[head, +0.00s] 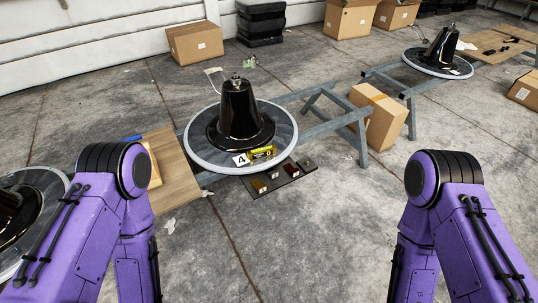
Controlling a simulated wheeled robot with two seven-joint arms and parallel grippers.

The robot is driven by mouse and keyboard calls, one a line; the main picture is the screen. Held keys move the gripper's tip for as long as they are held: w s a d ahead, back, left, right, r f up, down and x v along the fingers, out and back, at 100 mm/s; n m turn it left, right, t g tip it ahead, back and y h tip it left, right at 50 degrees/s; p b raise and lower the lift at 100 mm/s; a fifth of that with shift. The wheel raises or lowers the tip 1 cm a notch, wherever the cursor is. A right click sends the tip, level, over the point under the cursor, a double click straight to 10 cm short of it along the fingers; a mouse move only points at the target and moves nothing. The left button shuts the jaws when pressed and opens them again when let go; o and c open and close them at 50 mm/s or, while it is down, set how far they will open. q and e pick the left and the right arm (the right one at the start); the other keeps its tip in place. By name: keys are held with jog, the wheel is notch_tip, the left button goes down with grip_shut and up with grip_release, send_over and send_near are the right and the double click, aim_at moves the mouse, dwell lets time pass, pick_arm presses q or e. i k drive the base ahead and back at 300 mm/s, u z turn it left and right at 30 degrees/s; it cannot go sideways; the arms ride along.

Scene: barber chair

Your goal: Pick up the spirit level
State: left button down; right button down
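A small yellow and black bar (262,153), which looks like the spirit level, lies on the front edge of a round grey disc (279,114). A white card marked 4 (241,160) is at its left end. A black cone-shaped part (240,117) stands on the disc just behind it. My purple arms come in at the lower left and lower right, both well apart from the bar. Neither of my grippers shows in the head view.
A dark board (286,180) with several small items sits before the disc. A wooden board (178,180) is left of it. Grey metal trestles (349,120) and a cardboard box (379,116) stand to the right. The concrete floor between my arms is mostly clear.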

aim_at(260, 152)
jog(key=z, duration=0.05)
jog(key=k, duration=0.65)
jog(key=z, duration=0.45)
jog(key=i, duration=0.8)
jog(key=z, duration=0.5)
jog(key=i, duration=0.95)
jog(key=u, duration=0.9)
jog(key=i, duration=0.85)
jog(key=u, duration=0.65)
